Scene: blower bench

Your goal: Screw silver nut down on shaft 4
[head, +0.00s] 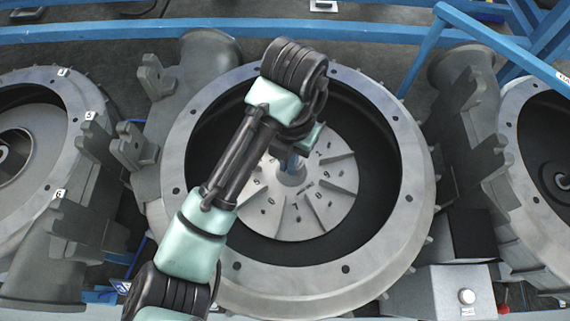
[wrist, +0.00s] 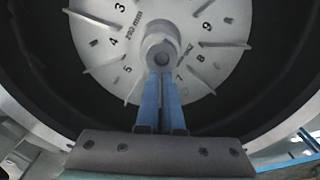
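A grey bladed impeller wheel (head: 310,205) with printed numbers lies inside the middle round housing (head: 412,165). It also shows in the wrist view (wrist: 112,35). A silver round piece with a darker centre, apparently the nut on the shaft end (wrist: 161,57), sits on the wheel's hub (head: 292,178). My gripper (head: 290,161) points down at the hub from above. In the wrist view the two blue fingers (wrist: 160,76) are close together, with their tips overlapping the near side of the silver piece. Whether they touch or grip it I cannot tell. No shaft number is readable.
The housing's bolted rim surrounds the wheel and my gripper. Similar housings stand at the left (head: 70,100) and right (head: 520,190). A grey box with a button (head: 450,290) is at the lower right. Blue rails (head: 180,28) run along the back.

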